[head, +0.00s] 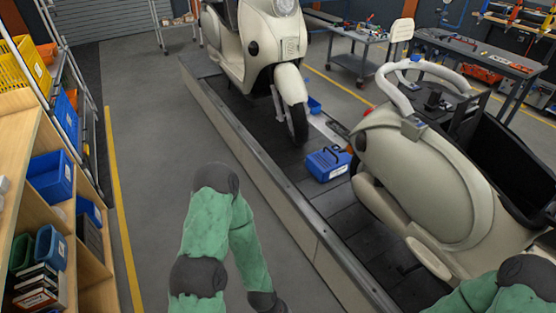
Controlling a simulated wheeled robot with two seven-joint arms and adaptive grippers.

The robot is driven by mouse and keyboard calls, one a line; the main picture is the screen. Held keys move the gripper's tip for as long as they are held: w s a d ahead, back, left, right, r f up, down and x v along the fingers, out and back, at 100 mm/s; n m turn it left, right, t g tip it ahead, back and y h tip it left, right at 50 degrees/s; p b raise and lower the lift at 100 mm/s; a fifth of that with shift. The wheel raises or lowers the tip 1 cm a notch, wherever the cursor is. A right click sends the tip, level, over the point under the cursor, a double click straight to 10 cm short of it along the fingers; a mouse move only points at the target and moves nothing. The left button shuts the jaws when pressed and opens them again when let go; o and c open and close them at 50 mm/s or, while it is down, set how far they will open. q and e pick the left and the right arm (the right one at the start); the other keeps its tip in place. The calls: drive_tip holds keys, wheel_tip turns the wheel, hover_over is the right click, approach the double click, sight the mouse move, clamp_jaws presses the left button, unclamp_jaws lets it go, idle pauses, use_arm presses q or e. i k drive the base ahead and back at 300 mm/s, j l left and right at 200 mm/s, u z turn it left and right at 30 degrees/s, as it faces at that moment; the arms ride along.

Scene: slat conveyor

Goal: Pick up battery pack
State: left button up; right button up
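A blue box with a dark carry handle on top (327,165), which looks like the battery pack, sits upright on the dark slat conveyor (338,205). It stands between two cream scooters, close to the nearer one. My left arm reaches up from the bottom of the head view and bends back down; its gripper is outside the picture. My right arm shows only in part at the bottom right corner, and its gripper is also out of view. Nothing of mine touches the blue box.
The near scooter (415,178) fills the right side; the far scooter (258,42) stands on the conveyor behind. A small blue item (314,105) lies beside its front wheel. A wooden shelf (88,262) with bins is at left. The floor (150,140) between shelf and conveyor is clear.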

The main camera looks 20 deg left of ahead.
sight(325, 164)
drive_tip(key=u, duration=0.25)
drive_tip(key=z, duration=0.3)
drive_tip(key=i+j+z, duration=0.45)
drive_tip(key=j+z, duration=0.15)
drive_tip(key=i+j+z, duration=0.1)
drive_tip(key=j+z, duration=0.2)
drive_tip(key=j, duration=0.25)
drive_tip(key=i+j, duration=0.15)
drive_tip(key=j, duration=0.3)
drive_tip(key=i+j+z, duration=0.1)
drive_tip(key=j, duration=0.3)
drive_tip(key=i+j, duration=0.15)
drive_tip(key=j, duration=0.3)
drive_tip(key=i+j, duration=0.15)
drive_tip(key=j, duration=0.3)
drive_tip(key=i+j+z, duration=0.1)
drive_tip(key=j, duration=0.35)
drive_tip(key=i+j, duration=0.1)
drive_tip(key=j, duration=0.35)
drive_tip(key=i+j+z, duration=0.1)
drive_tip(key=j, duration=0.35)
